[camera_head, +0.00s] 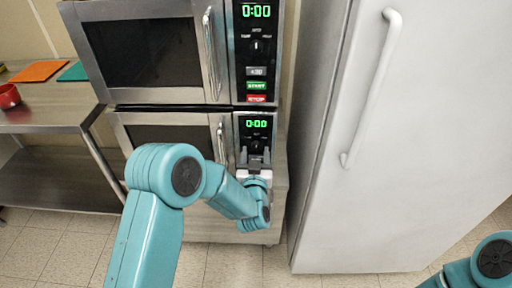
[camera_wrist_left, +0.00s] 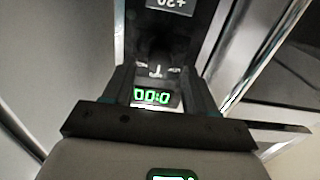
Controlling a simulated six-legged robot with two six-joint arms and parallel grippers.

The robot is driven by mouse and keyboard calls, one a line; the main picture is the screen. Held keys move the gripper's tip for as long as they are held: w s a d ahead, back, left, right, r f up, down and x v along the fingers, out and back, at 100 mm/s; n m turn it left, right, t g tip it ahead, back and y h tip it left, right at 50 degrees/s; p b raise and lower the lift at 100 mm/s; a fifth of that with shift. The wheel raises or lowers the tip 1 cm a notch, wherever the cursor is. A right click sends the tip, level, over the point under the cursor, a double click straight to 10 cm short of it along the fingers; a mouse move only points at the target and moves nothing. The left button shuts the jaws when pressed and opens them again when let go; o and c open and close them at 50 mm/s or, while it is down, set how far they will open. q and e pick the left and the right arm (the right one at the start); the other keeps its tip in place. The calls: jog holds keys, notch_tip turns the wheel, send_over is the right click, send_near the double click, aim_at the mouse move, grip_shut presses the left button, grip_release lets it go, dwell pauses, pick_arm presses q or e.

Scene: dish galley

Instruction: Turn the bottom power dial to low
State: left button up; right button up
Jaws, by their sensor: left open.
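The bottom power dial (camera_head: 255,147) is a small black knob on the lower microwave's (camera_head: 254,131) dark control panel, under its green 0:00 display (camera_head: 256,124). My left gripper (camera_head: 256,157) is in front of this panel, open, with its fingers either side of the dial area; it partly hides the dial. In the left wrist view the panel appears upside down. The dial's white mark (camera_wrist_left: 155,70) and the display (camera_wrist_left: 152,96) show between the spread fingers. I cannot tell whether the fingers touch the dial. My right gripper is not in view; only part of my right arm shows.
A second microwave (camera_head: 145,50) with its own dial (camera_head: 256,46) stands on top. A tall white refrigerator (camera_head: 410,150) with a long handle (camera_head: 375,85) is close on the right. A metal table (camera_head: 45,120) with a red mug (camera_head: 9,96) is at left.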

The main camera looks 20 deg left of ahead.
aim_at(256, 145)
pick_arm(q)
jog(key=shift+x, duration=1.3)
jog(key=c, duration=1)
jog(key=shift+f+n+b, duration=0.25)
jog(key=shift+n+b, duration=0.15)
jog(key=shift+b, duration=0.35)
jog(key=n+b, duration=0.8)
jog(key=b, duration=0.6)
jog(key=shift+a+f+n, duration=0.1)
jog(key=shift+f+n, duration=0.05)
jog(key=shift+n, duration=0.25)
jog(key=shift+r+n+b, duration=0.25)
jog(key=shift+n+b, duration=1.05)
jog(key=shift+b, duration=0.2)
jog(key=o, duration=1)
